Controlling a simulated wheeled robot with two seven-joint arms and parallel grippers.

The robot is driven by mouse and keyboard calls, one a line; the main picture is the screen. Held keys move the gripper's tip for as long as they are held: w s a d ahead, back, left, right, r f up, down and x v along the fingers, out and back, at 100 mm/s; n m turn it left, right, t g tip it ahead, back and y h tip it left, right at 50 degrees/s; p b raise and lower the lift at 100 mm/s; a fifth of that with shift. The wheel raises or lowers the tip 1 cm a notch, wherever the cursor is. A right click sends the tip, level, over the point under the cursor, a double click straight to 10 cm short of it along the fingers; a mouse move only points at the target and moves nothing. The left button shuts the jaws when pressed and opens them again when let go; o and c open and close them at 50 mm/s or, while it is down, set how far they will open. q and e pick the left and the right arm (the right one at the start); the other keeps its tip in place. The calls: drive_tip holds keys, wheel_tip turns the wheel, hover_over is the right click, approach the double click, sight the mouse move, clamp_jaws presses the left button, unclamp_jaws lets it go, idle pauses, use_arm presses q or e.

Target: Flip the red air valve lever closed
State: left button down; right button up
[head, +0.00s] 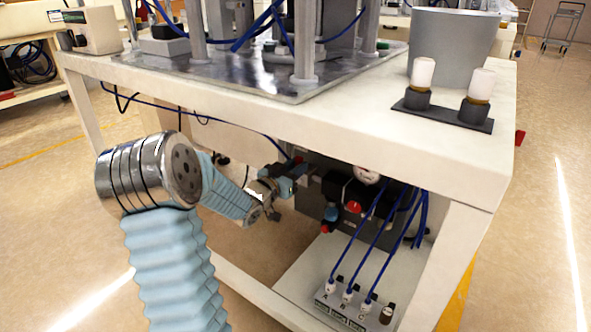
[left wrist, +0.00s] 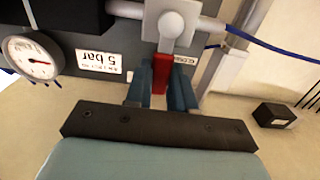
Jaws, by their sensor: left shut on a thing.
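The red air valve lever (left wrist: 160,74) shows in the left wrist view, hanging from a grey valve body (left wrist: 172,24) with a round knob. My left gripper (left wrist: 164,88) is shut on the lever, with a blue finger on each side of it. A white label, partly covered, sits beside the lever and seems to read "CLOSED". In the head view my left gripper (head: 296,170) reaches under the table to the valve area, and its fingers and the lever are small and hard to make out there. My right gripper is not in view.
A pressure gauge (left wrist: 33,58) and a "5 bar" label (left wrist: 104,61) are on the dark panel. Blue hoses (head: 383,230) run down to a connector block (head: 352,308). The white tabletop (head: 375,120) overhangs my arm. A small black box (left wrist: 275,115) lies to the right.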

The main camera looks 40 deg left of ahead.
use_arm(q)
drive_tip(key=c, duration=1)
unclamp_jaws()
drive_tip(key=shift+o, duration=0.2)
drive_tip(key=s+d+p, duration=0.1)
drive_tip(key=s, duration=1.2)
drive_tip(key=shift+s+d, duration=0.3)
drive_tip(key=shift+s, duration=0.1)
